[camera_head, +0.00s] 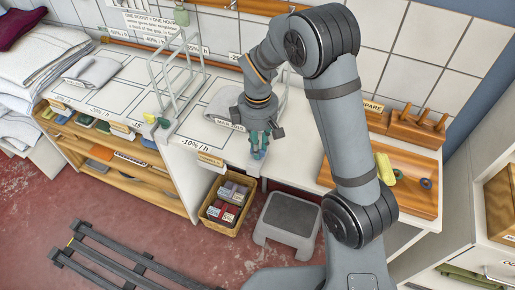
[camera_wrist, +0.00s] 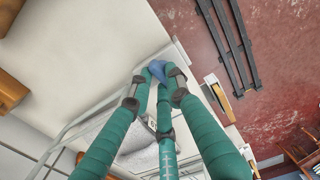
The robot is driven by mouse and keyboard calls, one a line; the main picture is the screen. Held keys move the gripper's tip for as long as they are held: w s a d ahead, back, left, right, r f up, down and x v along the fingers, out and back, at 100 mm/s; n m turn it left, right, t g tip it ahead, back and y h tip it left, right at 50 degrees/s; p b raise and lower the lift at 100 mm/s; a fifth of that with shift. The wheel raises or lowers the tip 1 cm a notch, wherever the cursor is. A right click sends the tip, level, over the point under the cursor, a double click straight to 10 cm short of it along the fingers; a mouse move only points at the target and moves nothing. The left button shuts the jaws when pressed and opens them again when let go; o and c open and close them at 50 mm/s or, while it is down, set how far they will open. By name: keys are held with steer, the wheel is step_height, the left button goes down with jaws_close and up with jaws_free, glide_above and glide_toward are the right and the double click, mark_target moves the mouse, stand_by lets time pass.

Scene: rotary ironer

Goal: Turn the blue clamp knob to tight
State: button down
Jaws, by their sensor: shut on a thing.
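The blue clamp knob (camera_wrist: 157,70) shows between my fingertips in the wrist view, at the edge of the white worktop. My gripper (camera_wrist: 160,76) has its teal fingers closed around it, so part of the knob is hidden. In the head view my gripper (camera_head: 259,146) points down at the front edge of the worktop, below a wire frame. There the fingers cover most of the knob. I cannot tell from these frames how tight the knob is.
A second wire frame (camera_head: 172,68) with yellow and green knobs (camera_head: 157,121) stands to the left. A wicker basket (camera_head: 215,226) and a grey step stool (camera_head: 287,242) are on the floor below. A wooden tray (camera_head: 405,207) with yellow and blue items lies at right.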

steer(key=shift+m+b, duration=0.3)
steer(key=shift+m, duration=0.6)
steer(key=c, duration=1.7)
jaws_free()
steer(key=shift+o, duration=0.3)
step_height(320, 180, up, 12)
